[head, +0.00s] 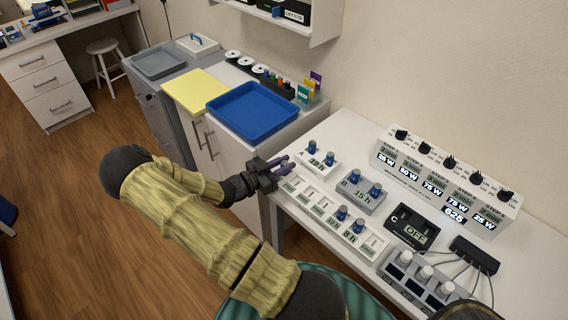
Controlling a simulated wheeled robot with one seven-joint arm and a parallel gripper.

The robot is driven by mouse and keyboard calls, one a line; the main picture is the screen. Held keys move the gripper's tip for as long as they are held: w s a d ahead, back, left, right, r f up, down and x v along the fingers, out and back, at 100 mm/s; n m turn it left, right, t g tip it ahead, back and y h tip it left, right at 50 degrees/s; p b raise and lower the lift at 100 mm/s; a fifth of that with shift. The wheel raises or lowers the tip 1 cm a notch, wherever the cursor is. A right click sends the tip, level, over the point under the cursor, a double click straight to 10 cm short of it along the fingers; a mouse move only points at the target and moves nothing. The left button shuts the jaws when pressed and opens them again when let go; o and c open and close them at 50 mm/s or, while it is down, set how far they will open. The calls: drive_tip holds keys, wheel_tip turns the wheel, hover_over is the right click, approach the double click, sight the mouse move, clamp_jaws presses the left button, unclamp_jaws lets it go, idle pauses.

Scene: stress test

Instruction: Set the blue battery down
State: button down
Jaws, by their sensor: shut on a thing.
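My gripper (280,167) is at the left front edge of the white workbench, above the near-left end of the long white slotted rack (318,207). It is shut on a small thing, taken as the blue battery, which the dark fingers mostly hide. Other blue-topped batteries stand upright: two in the white station A (303,158), two in the grey station B (350,192), and two in the rack's right part. Several slots at the rack's left look empty. Station A lies just right of my fingertips. I cannot tell whether the held thing touches anything.
A black station C (402,223) reads OFF. A white panel with knobs (448,180) stands at the back. A knobbed unit (425,278) and a black cable block (474,254) lie at the right. A blue tray (253,111) and yellow sheet (197,92) lie on the left cabinet.

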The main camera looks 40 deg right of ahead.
drive_tip(key=c, duration=1.3)
unclamp_jaws()
drive_tip(key=shift+f, duration=0.1)
drive_tip(key=shift+o, duration=0.2)
drive_tip(key=w+a+b, duration=0.1)
drive_tip(key=a+b, duration=0.1)
drive_tip(key=a, duration=1.5)
drive_tip(key=shift+a+b, duration=0.25)
drive_tip(key=shift+b, duration=0.05)
drive_tip(key=shift+w, duration=0.1)
